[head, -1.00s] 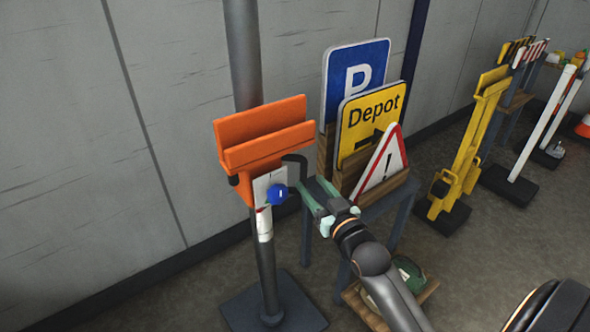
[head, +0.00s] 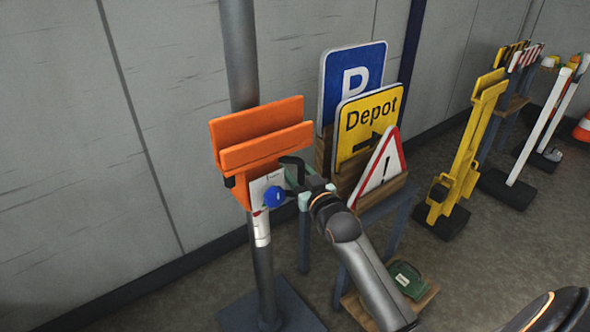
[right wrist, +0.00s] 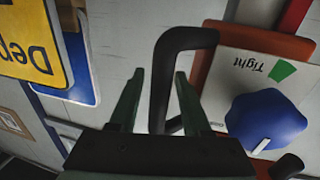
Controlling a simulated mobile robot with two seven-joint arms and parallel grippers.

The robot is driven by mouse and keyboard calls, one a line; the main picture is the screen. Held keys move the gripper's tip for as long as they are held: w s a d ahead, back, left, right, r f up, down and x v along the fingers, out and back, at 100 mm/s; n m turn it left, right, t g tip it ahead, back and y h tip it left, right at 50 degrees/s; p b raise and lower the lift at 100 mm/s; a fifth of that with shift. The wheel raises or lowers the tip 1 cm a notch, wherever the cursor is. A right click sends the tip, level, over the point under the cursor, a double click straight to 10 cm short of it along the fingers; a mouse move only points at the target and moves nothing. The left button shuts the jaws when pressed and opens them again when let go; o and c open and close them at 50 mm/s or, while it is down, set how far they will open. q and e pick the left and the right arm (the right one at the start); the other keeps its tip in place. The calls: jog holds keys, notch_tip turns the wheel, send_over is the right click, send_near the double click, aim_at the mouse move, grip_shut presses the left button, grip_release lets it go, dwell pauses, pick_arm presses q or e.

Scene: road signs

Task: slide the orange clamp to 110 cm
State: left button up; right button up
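The orange clamp (head: 262,150) sits around the upright grey pole (head: 240,50). A blue knob (head: 275,197) and a white plate are on its front; the knob also shows in the right wrist view (right wrist: 264,118), beside a green wedge marked "Tight" (right wrist: 283,70). The knob's white mark points down-left, away from the wedge. A black handle (right wrist: 162,80) sticks out from the clamp. My right gripper (head: 291,174) is at this handle, with its fingers apart on either side of the bar; it also shows in the right wrist view (right wrist: 159,75). My left gripper is out of view.
A white and red scale strip (head: 261,228) shows on the pole below the clamp; its figures are unreadable. Close to the right stands a sign rack with a yellow Depot sign (head: 365,115), a blue P sign (head: 338,75) and a warning triangle (head: 388,170).

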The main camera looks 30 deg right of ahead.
grip_shut()
dwell(1.2)
